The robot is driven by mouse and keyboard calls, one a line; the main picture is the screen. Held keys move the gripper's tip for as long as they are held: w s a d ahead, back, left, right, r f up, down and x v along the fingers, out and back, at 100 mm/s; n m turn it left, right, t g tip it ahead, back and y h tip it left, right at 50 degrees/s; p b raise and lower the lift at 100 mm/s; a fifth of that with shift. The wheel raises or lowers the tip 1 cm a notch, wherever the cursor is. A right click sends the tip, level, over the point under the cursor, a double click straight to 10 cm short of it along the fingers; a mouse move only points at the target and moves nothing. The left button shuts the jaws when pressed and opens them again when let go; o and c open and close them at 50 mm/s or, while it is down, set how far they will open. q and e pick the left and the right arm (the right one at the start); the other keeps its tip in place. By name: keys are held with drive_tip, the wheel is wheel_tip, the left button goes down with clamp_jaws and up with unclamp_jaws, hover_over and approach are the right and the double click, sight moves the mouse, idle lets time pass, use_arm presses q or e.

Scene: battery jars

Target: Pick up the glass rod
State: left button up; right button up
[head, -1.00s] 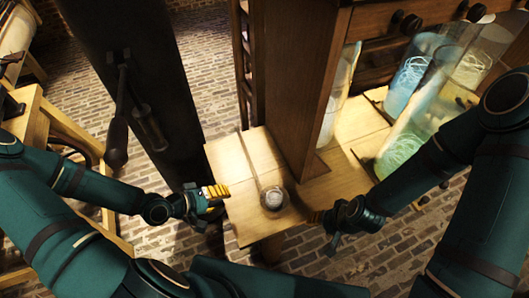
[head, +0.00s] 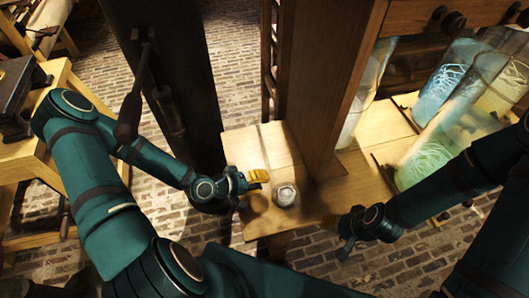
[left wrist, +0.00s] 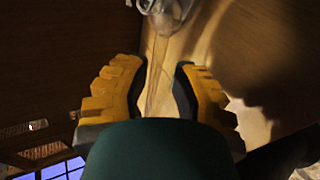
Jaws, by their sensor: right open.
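A thin, pale streak that looks like the glass rod (head: 266,148) lies on the small wooden table (head: 235,148), running toward a round glass vessel (head: 286,194). My left gripper (head: 258,177), with yellow fingers, is over the table just left of the vessel. In the left wrist view its fingers (left wrist: 157,98) are apart, with a thin pale line (left wrist: 153,65) showing in the gap. Nothing is clearly gripped. The vessel's glass (left wrist: 168,12) shows at the top there. My right gripper (head: 335,222) is open and empty near the table's front right.
A wooden upright (head: 325,90) rises behind the vessel. Tall glass jars with glowing coils (head: 425,165) stand at the right. A dark column with a hanging handle (head: 130,115) is at the left. Brick floor (head: 245,60) surrounds the table.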

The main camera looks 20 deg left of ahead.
sight(271, 177)
use_arm(q)
drive_tip(key=x, duration=0.4)
drive_tip(key=shift+w+d+f+b, duration=0.1)
drive_tip(key=shift+w+b, duration=0.3)
drive_tip(key=shift+w, duration=0.05)
clamp_jaws()
